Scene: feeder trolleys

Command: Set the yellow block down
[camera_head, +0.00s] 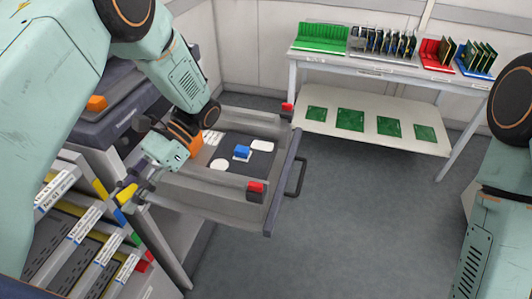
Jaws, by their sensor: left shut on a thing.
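The yellow block (126,194) is held at the tips of my left gripper (134,191). That gripper is shut on it and hangs at the left edge of the grey tray (215,205), over the side of the feeder trolley. The block is small and partly covered by the fingers. Whether it touches anything below cannot be told. The tray has a dark mat with white pads (262,146), and a blue block (242,152) sits on one of them. My right arm shows at the right edge, but its gripper is out of view.
Feeders with yellow, blue, green and red ends (135,240) fill the trolley below left. A white table (375,70) with boards and racks stands at the back right. The grey floor between is clear.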

